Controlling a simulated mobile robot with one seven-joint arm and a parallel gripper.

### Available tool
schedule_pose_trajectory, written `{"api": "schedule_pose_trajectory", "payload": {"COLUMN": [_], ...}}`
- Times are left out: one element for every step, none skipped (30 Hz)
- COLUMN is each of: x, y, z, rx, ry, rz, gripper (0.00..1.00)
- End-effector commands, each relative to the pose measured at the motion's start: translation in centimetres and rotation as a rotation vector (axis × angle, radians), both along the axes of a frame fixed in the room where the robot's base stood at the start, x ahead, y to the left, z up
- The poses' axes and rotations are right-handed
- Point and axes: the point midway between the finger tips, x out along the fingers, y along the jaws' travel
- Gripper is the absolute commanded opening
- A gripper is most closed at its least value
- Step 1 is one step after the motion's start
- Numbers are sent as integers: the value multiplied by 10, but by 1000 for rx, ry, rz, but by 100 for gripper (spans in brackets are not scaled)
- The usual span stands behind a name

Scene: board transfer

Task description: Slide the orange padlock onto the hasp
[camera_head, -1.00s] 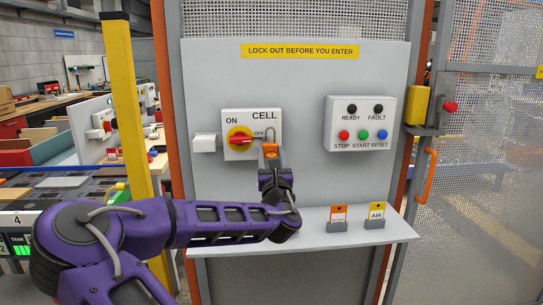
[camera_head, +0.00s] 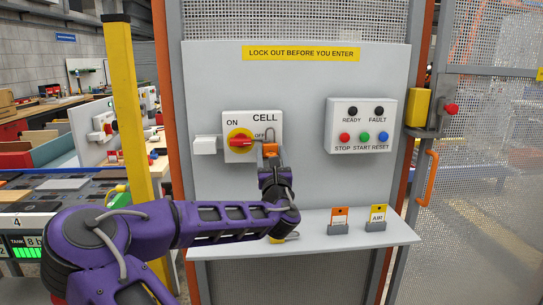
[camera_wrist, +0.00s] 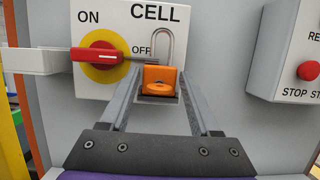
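The orange padlock (camera_wrist: 159,78) sits between the two fingertips of my gripper (camera_wrist: 160,88), upright with its grey shackle pointing up. In the head view the padlock (camera_head: 270,150) is in front of the lower right part of the CELL switch box (camera_head: 252,123). The red switch handle (camera_wrist: 98,54) lies level on its yellow disc. A thin grey bar (camera_wrist: 138,60), seemingly the hasp, reaches right from the handle to the shackle in the wrist view. I cannot tell whether the shackle is around the bar or in front of it.
A white block (camera_head: 206,145) is left of the switch box. A button box (camera_head: 360,123) is to the right. A yellow post (camera_head: 128,110) stands at left.

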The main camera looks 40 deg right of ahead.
Motion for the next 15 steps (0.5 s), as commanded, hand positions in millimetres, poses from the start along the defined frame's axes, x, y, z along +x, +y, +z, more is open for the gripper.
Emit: {"api": "schedule_pose_trajectory", "payload": {"x": [0,0,0,0,0,0,0,0,0,0,0,-1,-1,-2,-5], "y": [0,0,0,0,0,0,0,0,0,0,0,0,1,1,3], "z": [0,0,0,0,0,0,0,0,0,0,0,-1,-1,-1,-2], "rx": [0,0,0,0,0,0,0,0,0,0,1,1,1,1,1], "ry": [0,0,0,0,0,0,0,0,0,0,1,1,1,1,2], "rz": [0,0,0,0,0,0,0,0,0,0,0,0,0,0,-1], "gripper": [74,80,87,89,89,89,89,89,89,89,89,89,89,89,89]}}
